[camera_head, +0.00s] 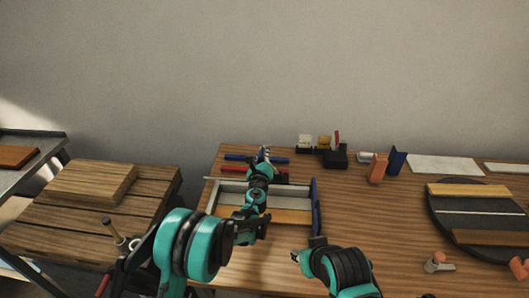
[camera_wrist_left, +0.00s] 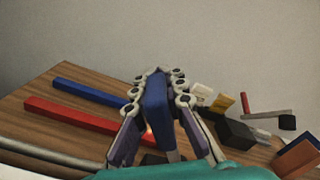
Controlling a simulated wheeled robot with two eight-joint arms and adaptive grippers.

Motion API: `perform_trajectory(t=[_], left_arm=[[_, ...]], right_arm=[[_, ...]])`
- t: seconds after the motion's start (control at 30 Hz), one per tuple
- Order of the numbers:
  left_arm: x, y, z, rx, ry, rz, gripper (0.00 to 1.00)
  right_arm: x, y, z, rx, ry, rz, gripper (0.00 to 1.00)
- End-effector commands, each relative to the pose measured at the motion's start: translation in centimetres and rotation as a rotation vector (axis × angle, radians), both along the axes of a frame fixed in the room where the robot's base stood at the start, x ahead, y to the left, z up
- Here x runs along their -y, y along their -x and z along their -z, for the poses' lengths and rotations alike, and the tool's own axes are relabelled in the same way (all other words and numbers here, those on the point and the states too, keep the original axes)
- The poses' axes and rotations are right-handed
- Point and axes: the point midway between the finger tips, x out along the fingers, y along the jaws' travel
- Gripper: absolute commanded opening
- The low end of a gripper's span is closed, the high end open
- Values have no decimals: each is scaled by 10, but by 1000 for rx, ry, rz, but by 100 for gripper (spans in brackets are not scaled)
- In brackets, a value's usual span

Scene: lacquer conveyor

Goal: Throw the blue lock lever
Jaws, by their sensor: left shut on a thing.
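My left gripper (camera_head: 264,154) reaches over a pale frame on the table to its far side. In the left wrist view the gripper (camera_wrist_left: 160,100) is shut on an upright blue lever (camera_wrist_left: 156,106), with a finger on each side.
A blue bar (camera_wrist_left: 88,92) and a red bar (camera_wrist_left: 72,115) lie left of the gripper. The pale frame (camera_head: 213,195) has a blue right side (camera_head: 316,205). Small blocks, a black box (camera_head: 336,158) and a dark round board (camera_head: 455,224) stand to the right.

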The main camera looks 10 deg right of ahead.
Motion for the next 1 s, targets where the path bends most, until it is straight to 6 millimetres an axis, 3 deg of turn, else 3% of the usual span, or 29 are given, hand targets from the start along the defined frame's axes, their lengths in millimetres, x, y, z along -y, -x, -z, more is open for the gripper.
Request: perform_trajectory(t=[0.23,0.3,0.37,0.73,1.0], left_arm=[[-1,0,1,-2,5,-2,0],[-1,0,1,-2,5,-2,23],[-1,0,1,-1,4,-2,34],[-2,5,1,-1,2,-1,34],[-15,54,1,-1,2,0,34]], right_arm=[[0,0,0,0,0,0,31],[0,0,0,0,0,0,31],[0,0,0,0,0,0,31],[0,0,0,0,0,0,31],[0,0,0,0,0,0,31]])
